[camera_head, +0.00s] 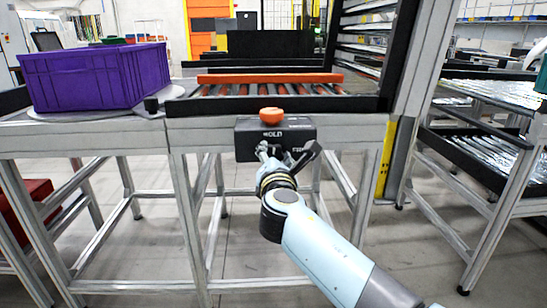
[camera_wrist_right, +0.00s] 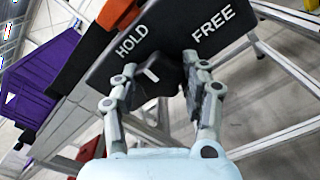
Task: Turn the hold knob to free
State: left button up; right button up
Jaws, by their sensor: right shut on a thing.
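The dark control box (camera_head: 250,140) is fixed to the front of the conveyor frame, with HOLD and FREE printed on its face. In the right wrist view the box face (camera_wrist_right: 170,30) shows HOLD at left and FREE at right. The dark knob (camera_wrist_right: 166,80) sits below the labels and has a white mark on its HOLD side. My right gripper (camera_wrist_right: 158,74) is shut on the knob, one finger on each side. In the head view the gripper (camera_head: 287,153) covers the knob. My left gripper is not in view.
An orange dome button (camera_head: 271,115) sits on top of the box. Behind it is a roller conveyor (camera_head: 270,78) with orange rails. A purple crate (camera_head: 95,78) stands on the left table. A metal upright with a yellow strip (camera_head: 388,150) stands to the right.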

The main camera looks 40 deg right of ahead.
pick_arm(q)
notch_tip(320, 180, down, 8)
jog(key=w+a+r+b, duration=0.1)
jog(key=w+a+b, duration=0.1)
jog(key=b, duration=0.7)
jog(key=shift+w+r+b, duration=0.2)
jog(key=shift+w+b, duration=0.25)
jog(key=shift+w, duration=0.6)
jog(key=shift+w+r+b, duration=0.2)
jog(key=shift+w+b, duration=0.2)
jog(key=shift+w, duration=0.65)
pick_arm(e)
jog(key=shift+f+m, duration=0.15)
jog(key=shift+m, duration=8.65)
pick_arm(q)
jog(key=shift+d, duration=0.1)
pick_arm(e)
jog(key=o, duration=1.2)
jog(key=shift+c, duration=0.2)
jog(key=v, duration=0.7)
jog(key=shift+s+a, duration=0.15)
jog(key=shift+s, duration=0.1)
